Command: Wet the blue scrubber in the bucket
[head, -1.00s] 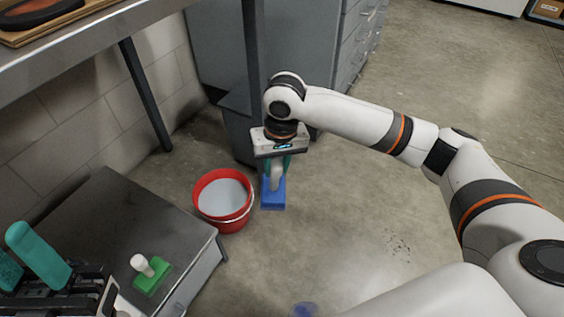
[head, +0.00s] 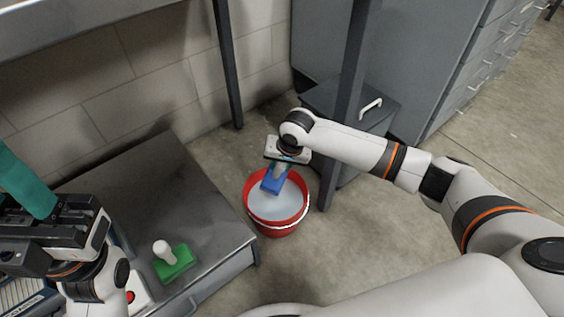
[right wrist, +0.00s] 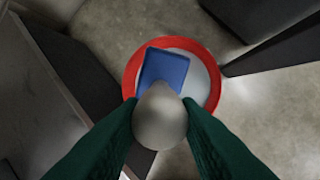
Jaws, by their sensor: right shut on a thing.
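The blue scrubber (head: 272,185) has a flat blue pad and a pale rounded handle. My right gripper (head: 279,168) is shut on its handle. The red bucket (head: 277,229) stands on the floor with pale liquid (head: 281,205) in it. The pad shows over the back left of the bucket's opening; I cannot tell whether it touches the liquid. In the right wrist view, the green fingers (right wrist: 160,108) hold the handle, and the blue pad (right wrist: 166,66) lies inside the outline of the red rim (right wrist: 132,75). My left gripper (head: 25,185) is at the left edge, partly cut off.
A green scrubber with a white handle (head: 175,262) rests on the low grey cabinet (head: 130,200) left of the bucket. A dark table leg (head: 345,120) stands just right of the bucket, with a grey cabinet (head: 322,45) behind. The floor in front of the bucket is clear.

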